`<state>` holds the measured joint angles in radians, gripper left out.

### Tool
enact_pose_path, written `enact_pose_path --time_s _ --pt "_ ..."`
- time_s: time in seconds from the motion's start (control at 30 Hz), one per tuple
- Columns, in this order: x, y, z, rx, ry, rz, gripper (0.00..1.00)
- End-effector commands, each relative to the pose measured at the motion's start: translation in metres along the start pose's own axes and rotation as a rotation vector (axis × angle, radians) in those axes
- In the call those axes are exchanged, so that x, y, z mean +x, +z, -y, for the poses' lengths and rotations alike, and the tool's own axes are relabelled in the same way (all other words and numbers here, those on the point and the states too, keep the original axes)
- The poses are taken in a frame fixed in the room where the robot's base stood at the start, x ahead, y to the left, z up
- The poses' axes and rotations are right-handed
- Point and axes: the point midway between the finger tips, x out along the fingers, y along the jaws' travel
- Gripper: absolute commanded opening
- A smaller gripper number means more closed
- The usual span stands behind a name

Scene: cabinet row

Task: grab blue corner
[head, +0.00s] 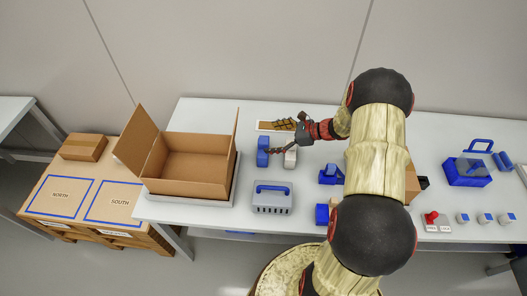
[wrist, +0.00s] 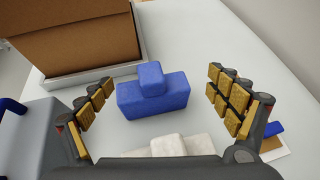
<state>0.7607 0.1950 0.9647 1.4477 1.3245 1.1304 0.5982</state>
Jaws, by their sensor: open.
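The blue corner (head: 263,152) is a stepped blue block on the white table, right of the open cardboard box. In the wrist view the blue corner (wrist: 152,97) lies ahead of my gripper, with a small raised block on a wider base. My gripper (head: 281,139) is open, just right of the blue corner in the head view. In the wrist view the spread padded fingers of my gripper (wrist: 162,84) stand to either side of the blue corner, with visible gaps. Nothing is held.
A white block (head: 291,158) stands close to the right of the blue corner and shows at the bottom of the wrist view (wrist: 155,148). A grey case with a blue handle (head: 272,198) is in front. The open cardboard box (head: 190,190) is at left.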

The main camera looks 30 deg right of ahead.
Motion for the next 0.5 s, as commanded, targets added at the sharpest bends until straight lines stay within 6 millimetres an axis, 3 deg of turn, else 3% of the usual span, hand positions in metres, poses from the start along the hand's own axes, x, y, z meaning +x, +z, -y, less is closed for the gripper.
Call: enact_pose_path --time_s 0.2,0.5 --pt "0.033 0.000 -0.001 -0.001 0.003 0.000 0.90" --pt "0.036 0.002 -0.001 -0.001 0.000 0.000 0.89"
